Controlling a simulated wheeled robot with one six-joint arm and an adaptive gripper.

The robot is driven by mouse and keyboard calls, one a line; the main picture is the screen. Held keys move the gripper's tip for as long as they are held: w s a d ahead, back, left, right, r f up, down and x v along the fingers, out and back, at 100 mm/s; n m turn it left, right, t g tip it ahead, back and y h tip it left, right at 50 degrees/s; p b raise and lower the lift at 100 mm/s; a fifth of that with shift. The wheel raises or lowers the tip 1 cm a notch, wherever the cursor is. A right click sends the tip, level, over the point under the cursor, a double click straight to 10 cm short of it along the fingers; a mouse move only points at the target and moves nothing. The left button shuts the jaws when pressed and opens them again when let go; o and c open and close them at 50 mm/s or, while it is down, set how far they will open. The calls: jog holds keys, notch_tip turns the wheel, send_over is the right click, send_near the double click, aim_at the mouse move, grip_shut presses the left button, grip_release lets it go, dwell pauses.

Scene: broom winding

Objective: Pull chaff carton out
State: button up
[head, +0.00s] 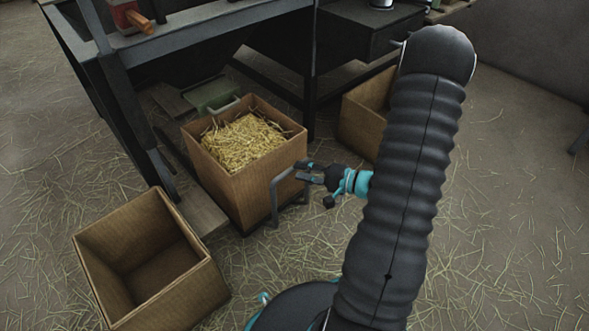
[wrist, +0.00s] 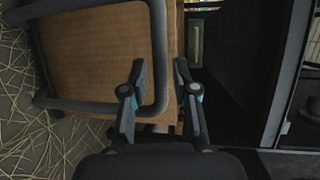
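The chaff carton (head: 232,187) is a brown box filled with yellow straw, standing upright under the edge of the bench. A grey tubular handle (head: 275,197) sticks out from its near right side. My gripper (head: 303,171) is at the upper part of this handle. In the wrist view, my gripper (wrist: 159,72) is open, with one finger on each side of the handle's bar (wrist: 159,45). Small gaps show between the bar and the fingers. The carton's brown side (wrist: 95,55) fills the view behind the handle.
An empty brown carton (head: 185,296) stands at the front left. Another brown carton (head: 361,125) stands to the right, partly behind my arm. The dark bench (head: 200,35) has legs close to the chaff carton. The straw-strewn floor (head: 510,220) is open at right.

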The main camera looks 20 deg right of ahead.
jog(key=v, duration=0.8)
jog(key=shift+d, duration=0.15)
jog(key=s+a+f+m+g, duration=0.2)
jog(key=s+a+m+g, duration=0.15)
jog(key=s+g, duration=0.25)
jog(key=s+a+r+n+g+h+p, duration=0.2)
jog(key=s+a+r+n+g, duration=0.1)
jog(key=s+r+g, duration=0.25)
jog(key=s+a+r+n+t+h+p, duration=0.1)
jog(key=a+r+n+h+p, duration=0.2)
jog(key=r, duration=0.6)
jog(key=s+a+r+n+t+h+p, duration=0.1)
jog(key=a+r+n+t+h+p, duration=0.1)
jog(key=r, duration=0.8)
jog(key=s+a+r+n+t+h+p, duration=0.1)
jog(key=a+r+n+t+h+p, duration=0.1)
jog(key=r, duration=0.8)
jog(key=a+n+h+p, duration=0.1)
jog(key=a+n+h, duration=0.1)
jog(key=n, duration=0.1)
jog(key=shift+r+n+p, duration=0.2)
jog(key=shift+n+p, duration=0.15)
